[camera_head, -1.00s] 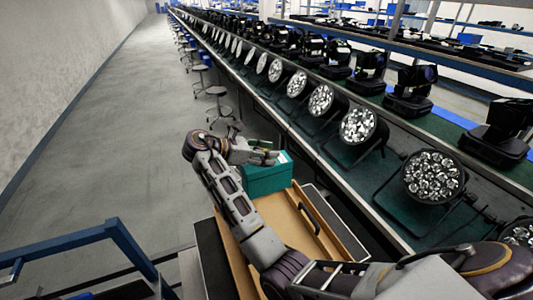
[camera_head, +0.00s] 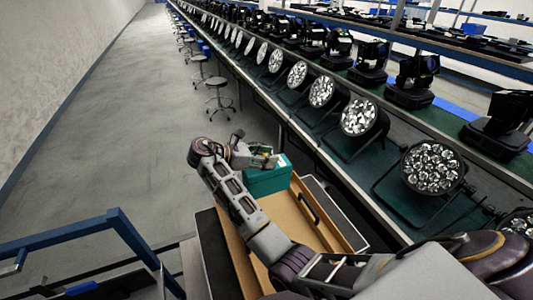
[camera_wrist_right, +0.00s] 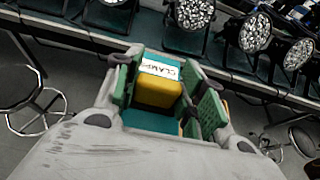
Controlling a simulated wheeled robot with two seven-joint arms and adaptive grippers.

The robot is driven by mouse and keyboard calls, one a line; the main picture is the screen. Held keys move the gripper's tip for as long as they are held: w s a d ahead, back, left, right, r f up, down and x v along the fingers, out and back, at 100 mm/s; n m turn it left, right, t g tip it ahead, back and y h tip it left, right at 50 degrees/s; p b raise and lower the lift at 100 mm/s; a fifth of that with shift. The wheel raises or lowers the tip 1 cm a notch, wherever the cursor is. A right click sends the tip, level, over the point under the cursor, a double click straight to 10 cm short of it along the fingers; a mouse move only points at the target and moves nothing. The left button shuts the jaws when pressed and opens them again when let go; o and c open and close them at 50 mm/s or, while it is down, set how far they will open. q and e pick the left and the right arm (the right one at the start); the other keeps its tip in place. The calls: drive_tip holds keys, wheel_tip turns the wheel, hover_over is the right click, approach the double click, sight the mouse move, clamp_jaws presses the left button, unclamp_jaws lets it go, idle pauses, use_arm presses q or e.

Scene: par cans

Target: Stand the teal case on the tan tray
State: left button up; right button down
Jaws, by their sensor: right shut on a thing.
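The teal case (camera_head: 268,181) is boxy, with a white label on top, and looks upright at the far end of the tan tray (camera_head: 318,233). I cannot tell whether its base touches the tray. My right gripper (camera_head: 264,161) is at the top of the case, shut on it. In the right wrist view the right gripper (camera_wrist_right: 163,98) has its green-padded fingers on either side of a yellow block (camera_wrist_right: 158,91) on top of the case, beside the label (camera_wrist_right: 160,70). My left gripper is not in view.
A long bench (camera_head: 290,119) with several par cans (camera_head: 358,117) runs along the tray's right side. Stools (camera_head: 218,97) stand beyond the tray. A blue rail (camera_head: 60,238) is at the lower left. The grey floor (camera_head: 120,140) at left is clear.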

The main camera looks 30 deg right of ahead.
drive_tip(key=shift+f, duration=3.65)
drive_tip(key=shift+f+b, duration=0.95)
drive_tip(key=shift+f, duration=2.3)
drive_tip(key=c, duration=0.8)
unclamp_jaws()
drive_tip(key=shift+f, duration=0.1)
